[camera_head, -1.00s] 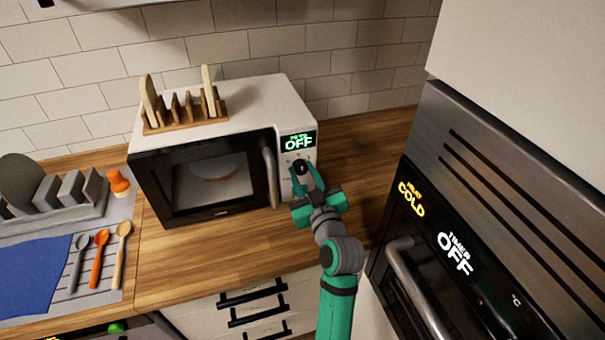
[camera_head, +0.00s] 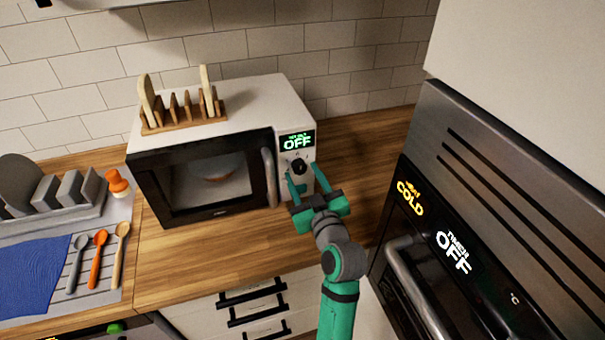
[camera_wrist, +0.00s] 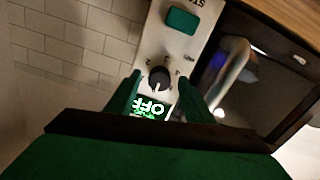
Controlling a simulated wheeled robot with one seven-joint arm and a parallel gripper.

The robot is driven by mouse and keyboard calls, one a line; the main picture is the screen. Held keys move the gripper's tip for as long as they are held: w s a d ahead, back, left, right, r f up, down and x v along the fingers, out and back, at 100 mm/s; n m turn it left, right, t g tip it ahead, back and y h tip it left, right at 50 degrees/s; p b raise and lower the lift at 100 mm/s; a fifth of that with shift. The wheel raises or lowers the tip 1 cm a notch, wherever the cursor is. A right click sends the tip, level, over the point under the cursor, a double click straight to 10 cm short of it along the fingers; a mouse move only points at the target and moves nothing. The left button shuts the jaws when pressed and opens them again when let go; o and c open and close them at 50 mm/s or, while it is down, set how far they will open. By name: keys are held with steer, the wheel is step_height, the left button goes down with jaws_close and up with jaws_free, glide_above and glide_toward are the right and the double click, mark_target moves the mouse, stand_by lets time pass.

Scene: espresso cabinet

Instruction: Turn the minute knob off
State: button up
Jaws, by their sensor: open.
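In the wrist view the knob (camera_wrist: 159,77) shows a pale mark on the side facing the display (camera_wrist: 152,107). My green gripper (camera_head: 305,180) is open and empty in front of the panel. In the wrist view its two fingers (camera_wrist: 160,80) stand on either side of the knob, with visible gaps between them and it.
A toast rack (camera_head: 185,120) stands on the microwave (camera_head: 280,95). The microwave door handle (camera_head: 269,175) is just left of my gripper. A dark oven (camera_head: 440,240) with a handle stands at the right. Wooden counter (camera_head: 345,160) is clear right of the microwave.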

steer(key=v, duration=0.9)
steer(key=shift+s, duration=0.2)
steer(key=shift+w+d, duration=0.1)
